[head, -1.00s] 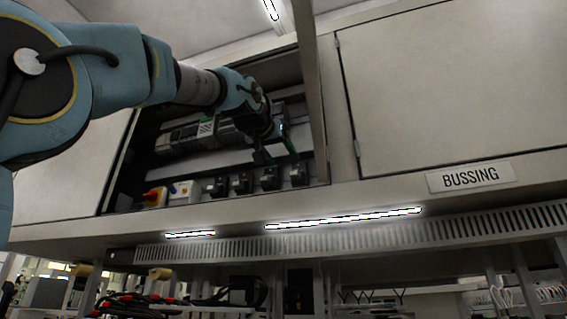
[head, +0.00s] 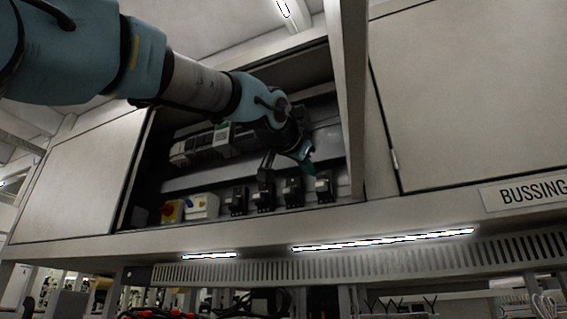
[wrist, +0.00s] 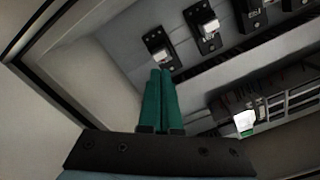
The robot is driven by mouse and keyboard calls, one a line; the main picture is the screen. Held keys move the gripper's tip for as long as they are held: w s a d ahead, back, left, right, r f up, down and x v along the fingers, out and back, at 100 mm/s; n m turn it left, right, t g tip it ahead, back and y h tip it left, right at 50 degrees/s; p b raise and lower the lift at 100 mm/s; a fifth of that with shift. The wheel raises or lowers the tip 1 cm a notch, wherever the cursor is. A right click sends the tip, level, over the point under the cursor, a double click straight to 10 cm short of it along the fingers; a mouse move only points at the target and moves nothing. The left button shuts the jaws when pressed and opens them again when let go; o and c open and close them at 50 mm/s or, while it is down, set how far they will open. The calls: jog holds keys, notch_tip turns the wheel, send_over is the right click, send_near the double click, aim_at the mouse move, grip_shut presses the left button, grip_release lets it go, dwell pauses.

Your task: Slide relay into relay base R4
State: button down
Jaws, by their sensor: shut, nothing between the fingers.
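My gripper (head: 308,167) has green fingers, shut and empty, in front of the right end of a row of black relay bases. In the wrist view, the shut fingertips (wrist: 161,71) point at the end base (wrist: 153,38), which carries a pale block; they look apart from it. In the head view this rightmost base (head: 325,192) shows a pale patch on top. A second base (wrist: 209,44) with a pale block stands beside it. I cannot read which base is R4, nor tell surely whether the pale blocks are relays.
A yellow box with a red knob (head: 172,211) and a white box (head: 203,207) stand left of the bases. A rail of grey modules (head: 205,145) runs above. The cabinet's right frame post (head: 352,100) is close to my gripper. A panel reads BUSSING (head: 528,192).

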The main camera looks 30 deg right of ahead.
aim_at(319, 183)
jog(key=p+x, duration=0.1)
jog(key=x, duration=0.2)
jog(key=shift+w+d, duration=0.25)
jog(key=shift+w, duration=0.1)
jog(key=shift+p+x, duration=0.3)
jog(key=shift+x, duration=0.75)
jog(key=shift+w+d, duration=0.15)
jog(key=shift+d, duration=0.2)
jog(key=b+v, duration=0.5)
jog(key=v, duration=0.8)
jog(key=shift+a+b, duration=0.3)
jog(key=shift+b, duration=0.05)
jog(key=shift+f, duration=0.1)
